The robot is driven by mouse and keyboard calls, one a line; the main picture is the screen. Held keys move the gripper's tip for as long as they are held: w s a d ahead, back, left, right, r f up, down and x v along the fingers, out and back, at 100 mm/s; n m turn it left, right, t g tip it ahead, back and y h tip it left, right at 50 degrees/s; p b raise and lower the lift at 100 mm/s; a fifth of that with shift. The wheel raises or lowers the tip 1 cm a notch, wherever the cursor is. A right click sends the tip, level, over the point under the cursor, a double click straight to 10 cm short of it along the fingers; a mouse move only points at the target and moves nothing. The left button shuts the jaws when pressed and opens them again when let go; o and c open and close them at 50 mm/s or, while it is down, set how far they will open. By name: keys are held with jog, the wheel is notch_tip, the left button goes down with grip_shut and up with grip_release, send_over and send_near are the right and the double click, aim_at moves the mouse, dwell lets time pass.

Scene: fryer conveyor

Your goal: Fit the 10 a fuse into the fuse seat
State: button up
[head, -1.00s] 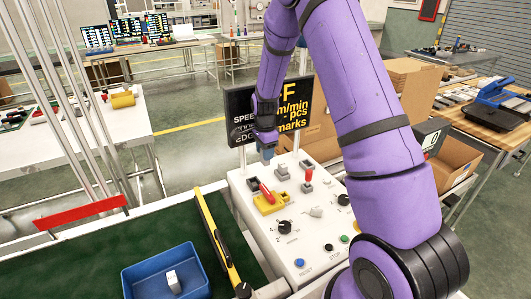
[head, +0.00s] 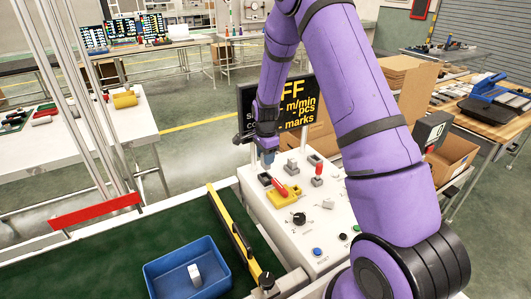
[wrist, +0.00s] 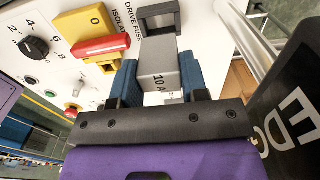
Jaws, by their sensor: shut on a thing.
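My gripper (wrist: 155,85) is shut on the grey 10 A fuse (wrist: 158,68), which sits between its blue fingers with the "10 A" mark showing. In the head view my gripper (head: 268,158) is over the far left part of the white control panel (head: 325,225). The dark-rimmed fuse seat (wrist: 160,14), beside the words "DRIVE FUSE", lies just beyond the fuse's far end; its recess shows partly. The fuse looks apart from the seat's recess, though its exact height cannot be told. The seat also shows in the head view (head: 265,180), just below the gripper.
A yellow isolator (wrist: 88,22) with a red handle (wrist: 100,48) is close left of the fingers. A black sign (head: 292,100) stands behind the panel. A blue bin (head: 160,285) with a pale block (head: 194,274) sits on the green belt (head: 110,245).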

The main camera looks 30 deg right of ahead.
aim_at(266, 168)
jog(key=shift+f, duration=1.5)
jog(key=shift+f, duration=1.5)
dwell(0.9)
jog(key=o, duration=1.2)
jog(key=shift+c, duration=0.2)
jog(key=shift+r, duration=3)
notch_tip(266, 168, up, 11)
